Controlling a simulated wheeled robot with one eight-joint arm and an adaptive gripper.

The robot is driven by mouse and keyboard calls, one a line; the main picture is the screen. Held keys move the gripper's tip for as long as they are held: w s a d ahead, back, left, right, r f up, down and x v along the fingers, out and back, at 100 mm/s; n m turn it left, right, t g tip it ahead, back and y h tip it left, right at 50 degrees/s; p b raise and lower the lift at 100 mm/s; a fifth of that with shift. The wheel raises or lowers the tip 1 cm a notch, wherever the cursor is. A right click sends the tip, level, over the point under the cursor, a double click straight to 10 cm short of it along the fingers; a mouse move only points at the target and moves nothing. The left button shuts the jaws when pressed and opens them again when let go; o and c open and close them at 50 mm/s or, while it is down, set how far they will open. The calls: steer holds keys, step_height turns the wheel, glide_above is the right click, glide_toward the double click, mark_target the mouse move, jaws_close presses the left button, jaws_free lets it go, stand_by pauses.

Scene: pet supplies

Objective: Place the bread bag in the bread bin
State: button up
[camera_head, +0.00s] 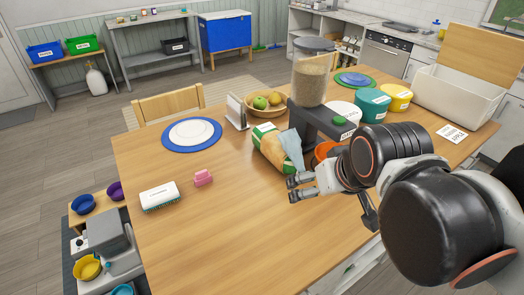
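The bread bag (270,148) lies on the wooden table near the middle, a tan loaf in green-and-white wrapping with a pale blue gathered end. The bread bin (450,100) is the long cream box at the table's far right corner, with a wooden lid (482,54) raised behind it. The bin's top looks open. My gripper (291,188) is just in front of the bag's near end, fingers pointing left. The fingers look apart with nothing between them. Whether they touch the bag cannot be told.
A food dispenser (310,82) stands right behind the bag. An orange bowl (326,151) sits partly behind my arm. A brush (160,196) and pink item (203,177) lie left.

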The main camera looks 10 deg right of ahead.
steer(key=w+r+n+g, duration=0.1)
steer(key=w+r, duration=0.2)
steer(key=w, duration=0.2)
steer(key=w+r+g, duration=0.1)
steer(key=w+r, duration=0.2)
steer(key=w, duration=0.2)
steer(key=n+g+p, duration=0.3)
steer(key=g, duration=0.2)
glide_above(277, 143)
steer(key=w+d, duration=0.1)
steer(key=w, duration=0.3)
step_height(277, 143, down, 11)
step_height(277, 143, down, 8)
steer(key=shift+s+f+b, duration=0.1)
steer(key=shift+s+b, duration=0.05)
steer(key=shift+b, duration=0.7)
step_height(277, 143, down, 5)
steer(key=shift+s+a+f+b, duration=0.1)
steer(key=shift+b, duration=0.85)
steer(key=c, duration=1.7)
